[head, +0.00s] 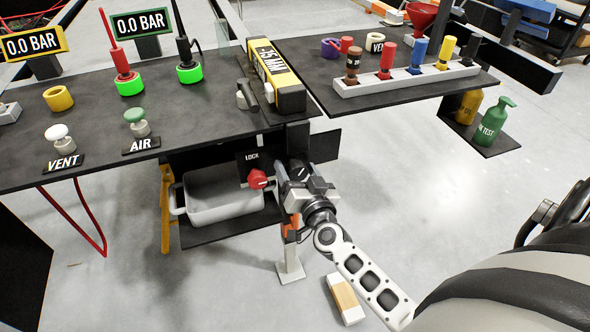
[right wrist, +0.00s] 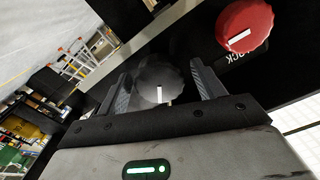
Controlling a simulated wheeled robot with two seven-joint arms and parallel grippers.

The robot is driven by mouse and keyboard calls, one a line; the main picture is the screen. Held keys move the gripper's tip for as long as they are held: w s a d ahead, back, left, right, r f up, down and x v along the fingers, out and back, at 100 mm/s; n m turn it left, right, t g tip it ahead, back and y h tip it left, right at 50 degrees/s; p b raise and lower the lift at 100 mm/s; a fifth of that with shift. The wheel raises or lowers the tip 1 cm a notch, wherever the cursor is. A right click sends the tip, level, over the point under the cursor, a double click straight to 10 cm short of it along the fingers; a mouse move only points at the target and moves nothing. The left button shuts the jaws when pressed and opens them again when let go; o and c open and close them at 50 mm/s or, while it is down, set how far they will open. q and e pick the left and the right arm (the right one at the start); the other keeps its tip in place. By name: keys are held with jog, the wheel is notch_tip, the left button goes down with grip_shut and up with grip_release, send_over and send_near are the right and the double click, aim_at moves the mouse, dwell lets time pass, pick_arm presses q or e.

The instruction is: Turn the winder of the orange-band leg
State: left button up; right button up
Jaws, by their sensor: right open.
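The orange-band leg (head: 289,252) is a pale post with a foot plate on the floor; its orange band (head: 289,229) shows just below my gripper. My right gripper (head: 299,172) is at the top of this leg, under the bench edge. In the right wrist view, a dark ribbed round knob with a white mark, apparently the winder (right wrist: 160,83), sits between the two fingers of my open right gripper (right wrist: 163,88). I cannot tell whether the fingers touch it. In the head view my gripper mostly hides the knob. My left gripper is not in view.
A red LOCK knob (head: 257,178) is close left of my right gripper and also shows in the right wrist view (right wrist: 246,27). A white and tan block (head: 345,299) lies on the floor.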

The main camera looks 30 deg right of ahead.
jog(key=c, duration=1)
jog(key=shift+m, duration=0.4)
jog(key=m, duration=0.2)
jog(key=shift+m, duration=0.4)
jog(key=m, duration=0.2)
jog(key=shift+m, duration=0.4)
jog(key=m, duration=0.3)
jog(key=shift+d+f, duration=0.1)
jog(key=shift+m, duration=1.2)
